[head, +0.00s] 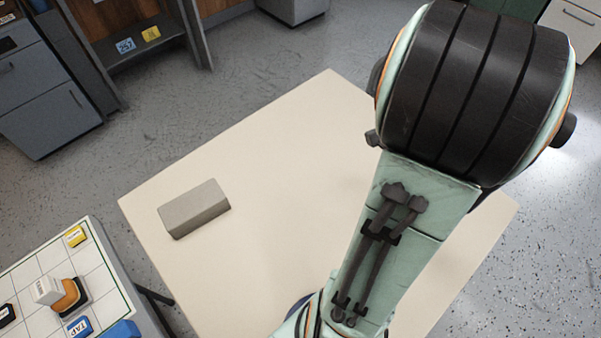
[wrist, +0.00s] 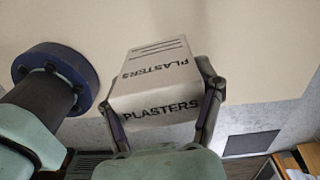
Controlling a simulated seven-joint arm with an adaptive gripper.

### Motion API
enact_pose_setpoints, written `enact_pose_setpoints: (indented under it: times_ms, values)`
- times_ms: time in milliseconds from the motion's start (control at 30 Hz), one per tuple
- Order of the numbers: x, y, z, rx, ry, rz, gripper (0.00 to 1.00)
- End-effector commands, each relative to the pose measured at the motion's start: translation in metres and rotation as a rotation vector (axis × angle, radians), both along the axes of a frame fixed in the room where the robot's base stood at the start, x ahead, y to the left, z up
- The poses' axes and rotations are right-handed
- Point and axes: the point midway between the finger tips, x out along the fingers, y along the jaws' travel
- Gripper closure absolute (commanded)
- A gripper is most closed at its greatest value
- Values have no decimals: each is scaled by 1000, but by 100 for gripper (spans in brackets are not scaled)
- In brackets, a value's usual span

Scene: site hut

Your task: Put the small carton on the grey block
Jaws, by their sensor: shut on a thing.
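The small carton (wrist: 155,75) is a white box marked PLASTERS. In the wrist view it sits between the two fingers of my gripper (wrist: 163,100), which is shut on it. The carton appears slightly tilted in that view, with the cream table top behind it. I cannot tell how high it is above the table. The grey block (head: 194,209) lies on the left part of the cream table in the head view, and its visible top is bare. My arm hides the gripper and carton in the head view. The grey block is not seen in the wrist view.
The cream table (head: 280,180) is otherwise clear where visible. At the lower left stands a gridded white side table (head: 35,268) bearing a white-and-orange item (head: 60,293), a yellow item (head: 76,237) and blue items. Grey cabinets (head: 45,95) and shelving stand beyond the table on the floor.

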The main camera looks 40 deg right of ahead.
Motion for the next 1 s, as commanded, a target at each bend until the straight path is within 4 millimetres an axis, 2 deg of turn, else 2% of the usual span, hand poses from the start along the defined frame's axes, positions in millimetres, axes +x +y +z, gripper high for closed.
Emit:
enact_pose_setpoints:
  times_ms: [167,267,300,433,500,600,700,867,1000]
  values:
    - [64,31,19,-5,-4,342,64]
    - [106,65,33,-5,-5,583,64]
    - [121,82,39,-5,-4,682,64]
    - [160,144,55,-4,-5,979,64]
    - [173,176,62,-2,-3,1110,64]
    - [181,214,69,-1,-2,1260,64]
    - [183,240,73,-1,-3,1358,64]
    - [186,258,72,1,-1,1424,64]
    - [213,262,58,1,2,1430,64]
